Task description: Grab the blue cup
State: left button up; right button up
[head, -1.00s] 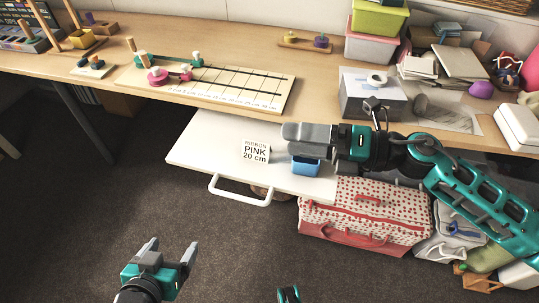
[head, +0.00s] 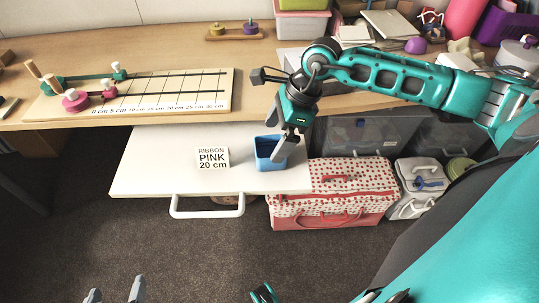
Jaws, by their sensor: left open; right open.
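The blue cup (head: 265,161), a small square-sided open container, stands upright on the white pull-out board (head: 150,172). My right gripper (head: 278,133) is open and points down at the cup's right side. One dark finger overlaps the cup's right rim; I cannot tell whether it is inside, touching or in front. The finger hides part of that rim. My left gripper (head: 115,294) is open and empty at the bottom edge, low over the floor and far from the cup.
A white card (head: 212,159) reading "RIBBON PINK 20 cm" stands left of the cup. The desk edge runs behind the board. A red-dotted sewing basket (head: 335,193) sits right of it, below. A measuring board (head: 140,95) with pink and green spools lies on the desk.

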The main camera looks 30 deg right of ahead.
aim_at(270, 150)
jog(key=x, duration=0.3)
jog(key=b+x, duration=0.1)
jog(key=x, duration=0.1)
jog(key=shift+d+f, duration=0.3)
jog(key=shift+f, duration=0.15)
jog(key=shift+c, duration=0.3)
jog(key=c, duration=0.9)
